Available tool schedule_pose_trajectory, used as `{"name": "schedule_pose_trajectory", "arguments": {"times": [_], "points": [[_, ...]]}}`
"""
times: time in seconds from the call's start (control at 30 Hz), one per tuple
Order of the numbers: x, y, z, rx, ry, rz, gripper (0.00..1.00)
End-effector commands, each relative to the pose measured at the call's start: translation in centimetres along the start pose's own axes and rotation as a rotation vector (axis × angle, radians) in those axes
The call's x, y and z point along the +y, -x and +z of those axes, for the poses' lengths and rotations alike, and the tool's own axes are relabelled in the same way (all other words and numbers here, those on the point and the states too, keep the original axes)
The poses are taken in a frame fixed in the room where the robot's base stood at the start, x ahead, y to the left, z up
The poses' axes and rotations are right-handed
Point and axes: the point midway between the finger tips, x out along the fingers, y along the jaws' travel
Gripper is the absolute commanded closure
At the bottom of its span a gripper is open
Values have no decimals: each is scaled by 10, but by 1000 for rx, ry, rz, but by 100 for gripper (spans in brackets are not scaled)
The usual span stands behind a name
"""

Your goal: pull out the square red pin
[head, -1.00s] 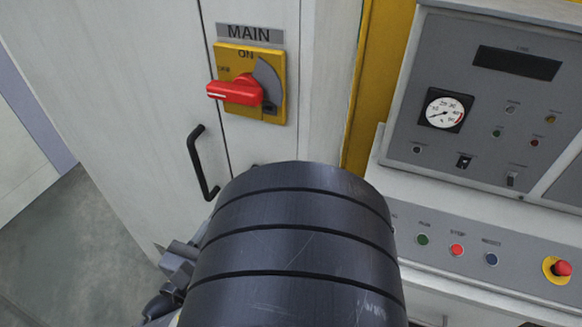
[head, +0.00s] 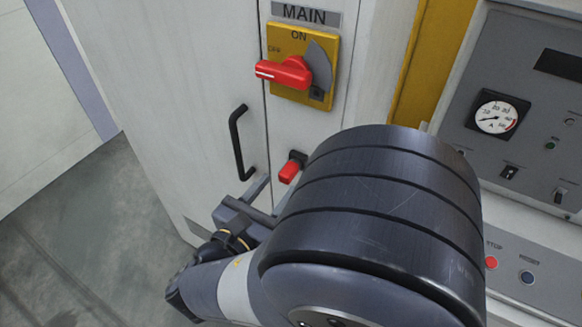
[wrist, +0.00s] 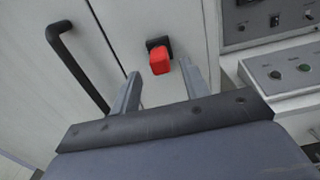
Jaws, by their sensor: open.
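The square red pin (head: 289,172) sits in a small black holder on the cabinet front, below the main switch. In the wrist view the red pin (wrist: 160,62) shows ahead of my gripper, between the lines of its two fingers. My gripper (wrist: 159,80) is open and empty, with a finger on each side of the pin's line. I cannot tell how far the fingertips are from the pin. In the head view my gripper (head: 250,205) is partly hidden by my arm, just below and left of the pin.
A red rotary handle (head: 284,72) on a yellow plate sits above the pin. A black door handle (head: 238,143) is to the left. The control panel (head: 520,110) with a gauge and buttons stands to the right. Open floor (head: 80,230) shows at lower left.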

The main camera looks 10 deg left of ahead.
Motion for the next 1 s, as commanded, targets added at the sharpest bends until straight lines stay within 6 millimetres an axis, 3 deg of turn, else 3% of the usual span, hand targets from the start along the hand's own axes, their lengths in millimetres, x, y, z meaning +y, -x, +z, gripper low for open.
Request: {"name": "schedule_pose_trajectory", "arguments": {"times": [0.2, 0.4, 1.0], "points": [[-1, -32, 1, 0, 2, -4, 56], [0, -48, 0, 0, 2, -1, 56], [0, -53, 0, 0, 1, 0, 56]]}}
